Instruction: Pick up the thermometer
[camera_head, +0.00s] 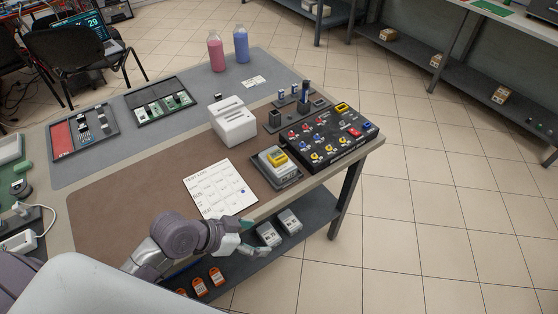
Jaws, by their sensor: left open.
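My left gripper (252,238) is open and empty at the front edge of the workbench, just below the paper sheet in the picture. No item is clearly recognisable as the thermometer at this size. A pale block with a yellow top (277,157) sits in a dark tray, up and right of the gripper. A black panel (325,138) with red, blue and yellow fittings lies at the right end of the bench. A small yellow piece (342,108) is at its far corner. My right gripper is not in view.
The workbench (130,180) holds a written sheet (215,188), a white slotted block (233,122), a dark holder with upright parts, parts trays, and pink (215,54) and blue (241,46) bottles. Grey and orange items lie on the lower shelf. Tiled floor is clear at right.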

